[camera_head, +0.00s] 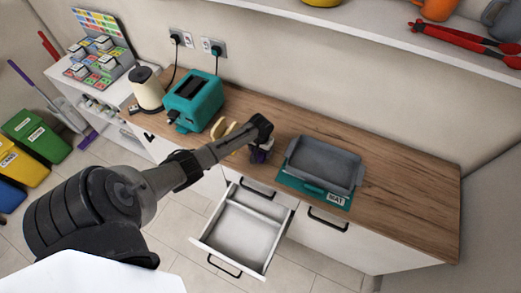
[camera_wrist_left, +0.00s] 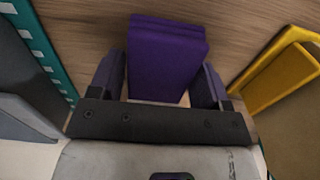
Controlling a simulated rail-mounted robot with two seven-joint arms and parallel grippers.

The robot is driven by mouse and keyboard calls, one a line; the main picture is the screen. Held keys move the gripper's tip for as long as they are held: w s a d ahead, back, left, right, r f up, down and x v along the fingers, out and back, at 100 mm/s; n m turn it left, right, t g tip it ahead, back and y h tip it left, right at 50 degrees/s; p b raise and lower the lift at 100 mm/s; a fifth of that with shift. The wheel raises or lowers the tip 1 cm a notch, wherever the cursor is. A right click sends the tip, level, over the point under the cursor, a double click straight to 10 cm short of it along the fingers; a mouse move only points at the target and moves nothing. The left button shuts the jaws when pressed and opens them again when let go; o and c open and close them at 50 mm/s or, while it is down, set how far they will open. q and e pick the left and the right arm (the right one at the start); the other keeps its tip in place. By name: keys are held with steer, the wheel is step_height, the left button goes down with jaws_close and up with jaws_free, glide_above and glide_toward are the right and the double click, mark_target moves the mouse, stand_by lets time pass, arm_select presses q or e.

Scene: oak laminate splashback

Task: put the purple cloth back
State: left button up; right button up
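The purple cloth (camera_wrist_left: 167,60) is folded into a thick block and shows between the two fingers of my left gripper (camera_wrist_left: 164,80) in the left wrist view. Both fingers are spread wide, one beside each edge of the cloth; whether they press on it is not clear. In the head view my left gripper (camera_head: 261,150) points down over the counter's front edge, with a little of the purple cloth (camera_head: 260,156) showing beneath. The rest is hidden by the gripper. An open, seemingly empty white drawer (camera_head: 238,236) lies below. My right gripper is not in view.
A grey tray (camera_head: 322,168) rests on a teal mat (camera_head: 338,200) right of the gripper. A yellow holder (camera_head: 222,128), a teal toaster (camera_head: 194,100) and a cream kettle (camera_head: 147,90) stand to the left. The counter's right end (camera_head: 410,205) is clear. A shelf (camera_head: 400,40) hangs above.

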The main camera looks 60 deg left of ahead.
arm_select(q)
steer(key=o, duration=0.3)
steer(key=shift+o, duration=0.2)
step_height(320, 180, up, 11)
steer(key=p, duration=0.2)
steer(key=s+d+f+m+t, duration=0.1)
steer(key=s+d+f+m, duration=0.15)
steer(key=s+d, duration=0.55)
steer(key=s+d+f+m, duration=0.1)
steer(key=s+d+m, duration=0.3)
steer(key=d, duration=0.8)
steer(key=s+d+r+m+t, duration=0.2)
steer(key=s+d+r, duration=0.5)
steer(key=s+d, duration=0.2)
steer(key=shift+s+d+r+t, duration=0.3)
steer(key=shift+s+d, duration=0.1)
steer(key=shift+s, duration=0.25)
steer(key=shift+m, duration=0.25)
